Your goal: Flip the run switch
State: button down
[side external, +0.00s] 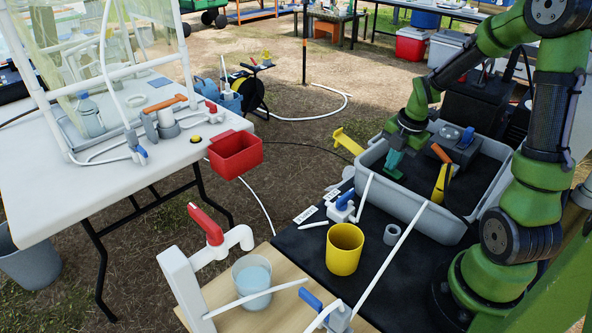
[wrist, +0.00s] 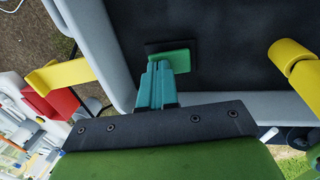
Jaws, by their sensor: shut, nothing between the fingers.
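A green rocker (wrist: 178,57) on a small black base lies just beyond my fingertips in the wrist view; it looks like the run switch. It sits on the dark floor of the grey tray (wrist: 84,30). My gripper (wrist: 160,66) has teal fingers, shut and empty, with their tips at the near edge of the rocker. I cannot tell whether they touch it. In the side view my gripper (side external: 391,168) points down inside the left part of the grey tray (side external: 408,208). The switch is not clear there, being hidden or too small near the fingers.
A yellow bracket (side external: 348,141) lies by the tray's left wall. A yellow cup (side external: 344,250) and a blue-handled valve (side external: 342,206) stand in front.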

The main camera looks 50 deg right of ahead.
jog(key=shift+w+f+g, duration=0.15)
jog(key=shift+f+g, duration=0.05)
jog(key=shift+g, duration=0.1)
dwell(0.4)
jog(key=shift+s, duration=0.95)
jog(key=shift+w, duration=0.1)
notch_tip(320, 180, up, 14)
jog(key=s, duration=0.2)
jog(key=shift+s, duration=0.4)
jog(key=shift+w, duration=0.1)
